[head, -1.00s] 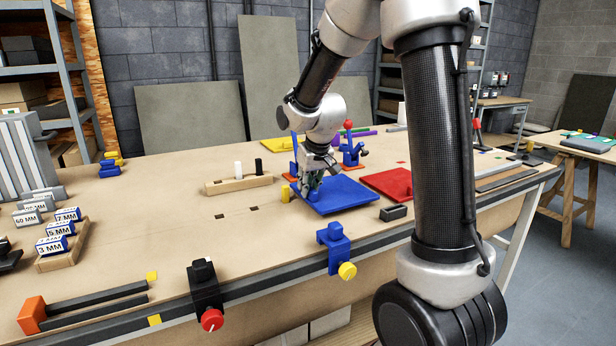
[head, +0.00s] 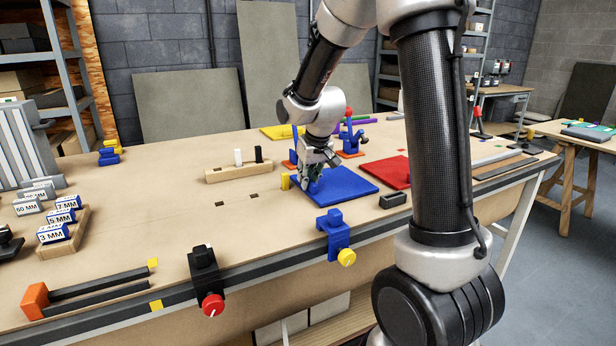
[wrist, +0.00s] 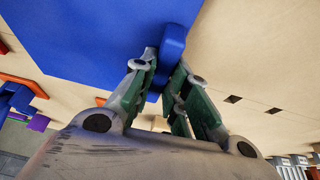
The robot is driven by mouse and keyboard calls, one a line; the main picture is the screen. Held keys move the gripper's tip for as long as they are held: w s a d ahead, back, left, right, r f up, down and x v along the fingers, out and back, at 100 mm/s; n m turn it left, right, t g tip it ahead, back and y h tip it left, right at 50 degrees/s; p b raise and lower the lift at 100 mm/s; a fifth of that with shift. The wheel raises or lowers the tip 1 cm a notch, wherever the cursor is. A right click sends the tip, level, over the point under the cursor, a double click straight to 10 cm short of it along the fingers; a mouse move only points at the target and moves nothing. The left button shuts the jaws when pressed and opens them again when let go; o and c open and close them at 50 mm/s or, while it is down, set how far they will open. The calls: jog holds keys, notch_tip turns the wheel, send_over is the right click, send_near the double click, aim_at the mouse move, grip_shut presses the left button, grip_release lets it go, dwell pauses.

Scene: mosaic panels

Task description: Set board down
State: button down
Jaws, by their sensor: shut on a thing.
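A flat blue board (head: 348,184) lies level at the middle of the workbench, at or just above its top; I cannot tell whether it touches. My gripper (head: 308,186) is at its left end, pointing down. In the wrist view the fingers (wrist: 165,82) are shut on the blue block-like grip (wrist: 176,42) of the board. The board (wrist: 95,35) fills the upper left there. Its underside is hidden.
A red board (head: 390,172) lies to the right, with a black block (head: 392,201) in front. A yellow block (head: 285,182) stands close left of the gripper. A blue clamp (head: 335,235) sits at the bench's front edge. Bench top left of the board is mostly clear.

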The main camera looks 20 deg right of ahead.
jog(key=shift+f, duration=0.2)
jog(key=c, duration=1.3)
grip_release()
jog(key=v, duration=1.2)
jog(key=s, duration=0.8)
jog(key=s+d, duration=0.1)
jog(key=s, duration=0.8)
jog(key=s+r, duration=0.1)
jog(key=s, duration=0.7)
jog(key=shift+s+d+r, duration=0.1)
jog(key=shift+s+d, duration=0.1)
jog(key=shift+d, duration=0.05)
